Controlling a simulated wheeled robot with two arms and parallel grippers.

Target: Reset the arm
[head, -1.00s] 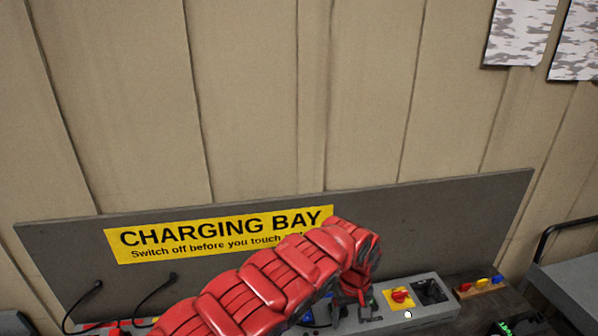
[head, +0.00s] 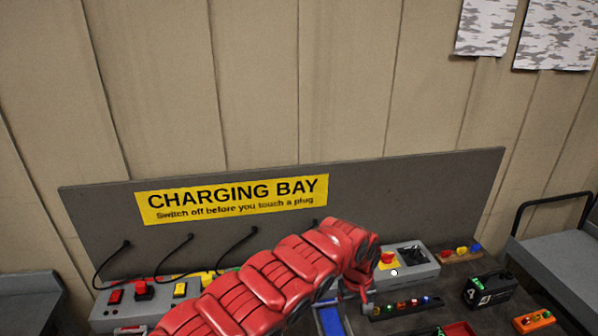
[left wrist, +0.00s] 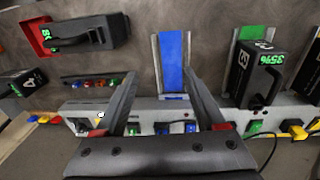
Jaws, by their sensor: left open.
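My left arm (head: 265,285) is red and segmented. It comes in from the lower left and bends down at the charging bench, covering part of it. My left gripper (left wrist: 160,78) is open, its two dark fingers spread with nothing held between them. In the left wrist view, a blue strip in a metal-railed bay (left wrist: 172,62) shows beyond the gap between the fingers. The blue strip also shows under my arm in the head view (head: 331,319). My right arm and gripper are not in view.
A grey box with a red knob on a yellow plate (head: 388,260) stands right of my wrist. A black battery (head: 489,290) lies further right. Black cables (head: 112,262) hang at the left.

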